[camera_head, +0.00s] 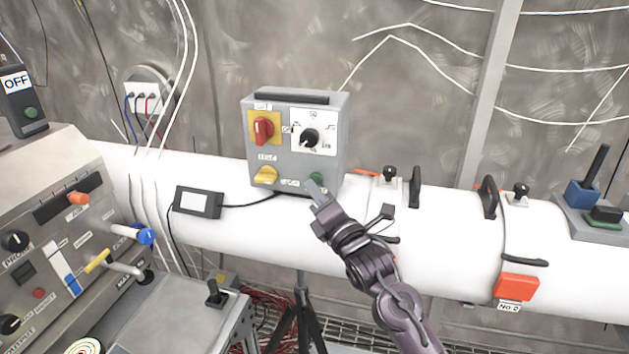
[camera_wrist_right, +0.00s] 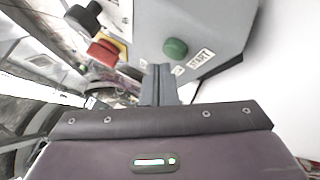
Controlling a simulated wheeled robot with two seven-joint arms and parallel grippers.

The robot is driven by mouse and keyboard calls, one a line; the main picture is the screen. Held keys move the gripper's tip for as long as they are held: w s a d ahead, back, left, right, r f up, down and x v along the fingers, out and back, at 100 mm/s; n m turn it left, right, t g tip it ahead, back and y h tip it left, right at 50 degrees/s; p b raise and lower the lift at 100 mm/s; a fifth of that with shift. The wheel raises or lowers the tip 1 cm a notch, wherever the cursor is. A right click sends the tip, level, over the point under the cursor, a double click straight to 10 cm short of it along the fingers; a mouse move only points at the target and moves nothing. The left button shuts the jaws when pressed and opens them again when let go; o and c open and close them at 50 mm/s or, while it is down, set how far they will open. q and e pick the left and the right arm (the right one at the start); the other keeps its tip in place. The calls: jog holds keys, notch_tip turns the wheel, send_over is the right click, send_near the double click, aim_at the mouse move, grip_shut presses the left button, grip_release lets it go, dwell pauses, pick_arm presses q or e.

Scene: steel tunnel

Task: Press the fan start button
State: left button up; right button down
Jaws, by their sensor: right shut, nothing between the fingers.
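The grey control box (camera_head: 295,140) sits by the white pipe. A round green button (camera_head: 316,180) is at its lower right. In the right wrist view the green button (camera_wrist_right: 175,47) has a label reading START beside it. My right gripper (camera_head: 317,189) has its fingertips just below the green button and partly overlaps it. In the right wrist view the right gripper (camera_wrist_right: 160,70) is shut and empty, with its tips just short of the button in the picture. Whether they touch it I cannot tell. My left gripper is not in view.
A console (camera_head: 60,240) with levers stands left. Black valve handles and an orange block (camera_head: 516,287) are on the pipe at right.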

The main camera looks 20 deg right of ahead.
jog(key=shift+w+d, duration=0.1)
jog(key=shift+w, duration=0.05)
dwell(0.5)
jog(key=shift+w+d, duration=0.2)
jog(key=shift+w, duration=0.15)
dwell(0.5)
jog(key=shift+s+a, duration=0.3)
jog(key=shift+s, duration=0.2)
jog(key=s+a, duration=0.3)
jog(key=s, duration=0.2)
jog(key=shift+a, duration=0.2)
dwell(0.5)
dwell(0.5)
